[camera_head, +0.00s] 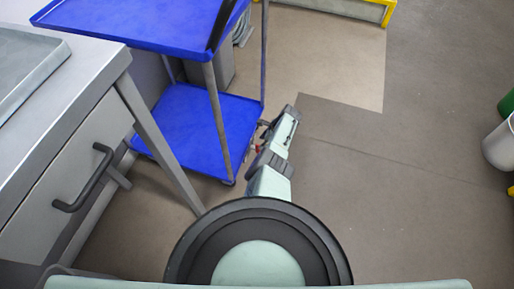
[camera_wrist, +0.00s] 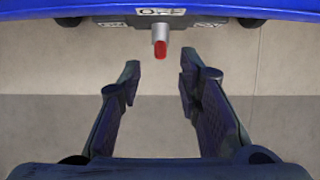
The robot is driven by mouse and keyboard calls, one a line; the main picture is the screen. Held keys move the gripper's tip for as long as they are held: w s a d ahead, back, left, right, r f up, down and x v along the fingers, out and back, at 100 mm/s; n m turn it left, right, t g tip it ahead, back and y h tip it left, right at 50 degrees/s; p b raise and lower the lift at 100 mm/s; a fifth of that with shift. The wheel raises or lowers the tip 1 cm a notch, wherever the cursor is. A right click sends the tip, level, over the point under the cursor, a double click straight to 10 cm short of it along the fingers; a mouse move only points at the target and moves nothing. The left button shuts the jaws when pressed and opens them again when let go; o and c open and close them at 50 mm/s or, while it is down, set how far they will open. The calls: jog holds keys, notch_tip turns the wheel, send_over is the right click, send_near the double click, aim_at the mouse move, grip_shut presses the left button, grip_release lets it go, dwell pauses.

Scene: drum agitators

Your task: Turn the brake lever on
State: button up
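The brake lever (camera_wrist: 160,46) is a short grey stub with a red tip. In the wrist view it sticks out below the edge of the blue cart, under a label (camera_wrist: 161,12) that seems to read OFF. My gripper (camera_wrist: 160,72) is open and empty. Its two fingers are spread to either side of the lever's line, with the red tip just ahead between the fingertips and no contact visible.
The blue two-shelf cart (camera_head: 190,120) has grey posts close to my gripper. A grey workbench (camera_head: 75,85) with a drawer handle stands at left. Open floor (camera_head: 400,170) lies to the right, with a white bin (camera_head: 498,147) at the far right edge.

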aim_at(258, 149)
jog(key=b+x, duration=0.4)
jog(key=x, duration=0.2)
jog(key=shift+f, duration=0.3)
jog(key=shift+w+a+f+b, duration=0.2)
jog(key=shift+a+f+b, duration=0.1)
jog(key=shift+f+b, duration=0.3)
jog(key=shift+r, duration=0.1)
jog(key=shift+c, duration=0.3)
grip_shut()
